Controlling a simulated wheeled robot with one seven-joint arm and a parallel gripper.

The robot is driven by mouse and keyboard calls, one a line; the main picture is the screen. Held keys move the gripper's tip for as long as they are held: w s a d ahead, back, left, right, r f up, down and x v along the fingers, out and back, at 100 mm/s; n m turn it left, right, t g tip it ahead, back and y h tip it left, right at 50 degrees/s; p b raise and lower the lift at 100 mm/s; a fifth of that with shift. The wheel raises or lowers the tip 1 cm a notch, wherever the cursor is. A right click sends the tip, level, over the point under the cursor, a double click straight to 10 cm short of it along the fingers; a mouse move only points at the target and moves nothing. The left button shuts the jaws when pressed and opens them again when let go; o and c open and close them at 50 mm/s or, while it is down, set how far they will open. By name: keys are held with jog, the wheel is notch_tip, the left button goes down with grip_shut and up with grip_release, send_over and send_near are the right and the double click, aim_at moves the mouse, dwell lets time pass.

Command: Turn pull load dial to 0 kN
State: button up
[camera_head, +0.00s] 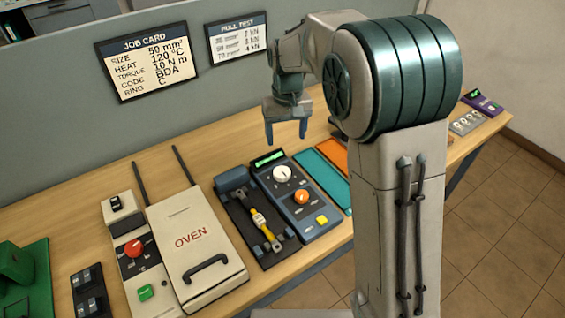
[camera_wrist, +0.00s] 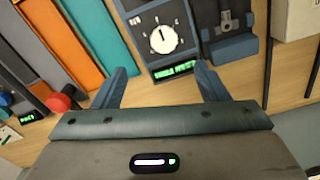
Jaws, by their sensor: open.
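The pull tester is a blue-grey box (camera_head: 317,222) on the bench with a green-lit display (camera_head: 269,159). A white dial (camera_head: 283,174) sits below the display, with an orange knob (camera_head: 302,197) and a yellow button (camera_head: 321,220) further down. In the wrist view the white dial (camera_wrist: 162,39) has marks around it, too small to read, and the display (camera_wrist: 175,69) is unreadable. I cannot tell the dial's setting. My gripper (camera_head: 287,139) is open and empty, above and behind the tester. In the wrist view its fingers (camera_wrist: 162,69) are spread, apart from the dial.
A dark cradle (camera_head: 242,222) holding a yellow-middled part (camera_head: 260,224) stands left of the tester, then the oven (camera_head: 195,236). Teal (camera_head: 322,178) and orange (camera_head: 334,154) panels lie to the right. A job card (camera_head: 146,60) and pull test card (camera_head: 238,38) hang behind.

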aim_at(282, 171)
jog(key=f, duration=0.4)
jog(key=f+p, duration=0.1)
jog(key=f, duration=0.4)
jog(key=w+a+f+p, duration=0.1)
jog(key=f, duration=0.4)
jog(key=shift+f, duration=0.25)
jog(key=c, duration=1)
